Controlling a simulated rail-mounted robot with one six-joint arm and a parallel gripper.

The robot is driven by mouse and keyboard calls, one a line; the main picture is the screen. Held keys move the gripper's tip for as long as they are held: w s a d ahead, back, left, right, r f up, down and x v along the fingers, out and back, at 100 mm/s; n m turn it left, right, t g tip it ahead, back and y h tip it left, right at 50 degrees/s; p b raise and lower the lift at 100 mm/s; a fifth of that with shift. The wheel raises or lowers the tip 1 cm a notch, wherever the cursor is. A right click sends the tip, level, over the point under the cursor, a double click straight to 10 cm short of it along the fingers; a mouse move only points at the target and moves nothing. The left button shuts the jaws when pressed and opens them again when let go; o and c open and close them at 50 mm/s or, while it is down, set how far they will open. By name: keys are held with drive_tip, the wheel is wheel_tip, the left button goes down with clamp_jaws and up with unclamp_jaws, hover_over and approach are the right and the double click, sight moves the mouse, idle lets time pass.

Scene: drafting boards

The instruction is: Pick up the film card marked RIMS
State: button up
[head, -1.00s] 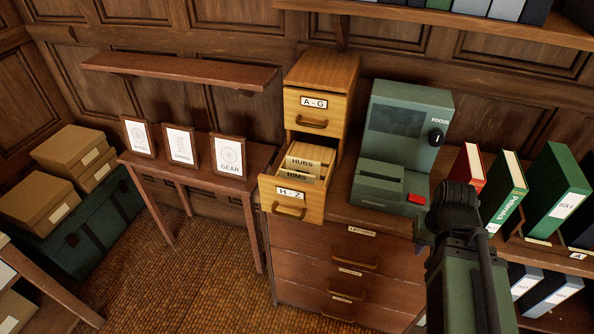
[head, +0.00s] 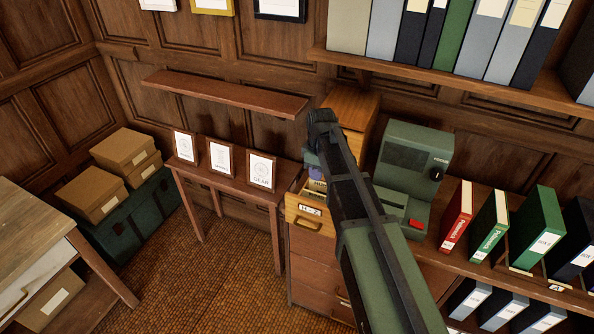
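The open H-Z drawer (head: 307,222) of the small wooden card cabinet (head: 352,108) shows in the head view, just right of the middle. Cream film cards stand in it, and part of the HUBS card (head: 318,186) shows. The RIMS marking cannot be read now, as my arm covers much of the drawer. My arm reaches from the lower right up to the cabinet and bends down over the drawer. A small bluish part at my arm's end (head: 311,159) shows above the cards. My fingers cannot be made out, nor whether they touch a card.
A green viewer (head: 415,165) with a red button stands right of the cabinet. Binders (head: 490,222) stand farther right. Three framed cards stand on a side table (head: 235,185) at left, under an empty wall shelf (head: 225,95). A binder shelf (head: 470,80) hangs above.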

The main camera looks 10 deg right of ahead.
sight(317, 197)
drive_tip(key=shift+d+f, duration=0.15)
drive_tip(key=shift+d, duration=0.05)
wheel_tip(317, 197, down, 12)
drive_tip(key=b, duration=1.2)
drive_tip(key=shift+c, duration=0.3)
clamp_jaws()
drive_tip(key=shift+r, duration=0.2)
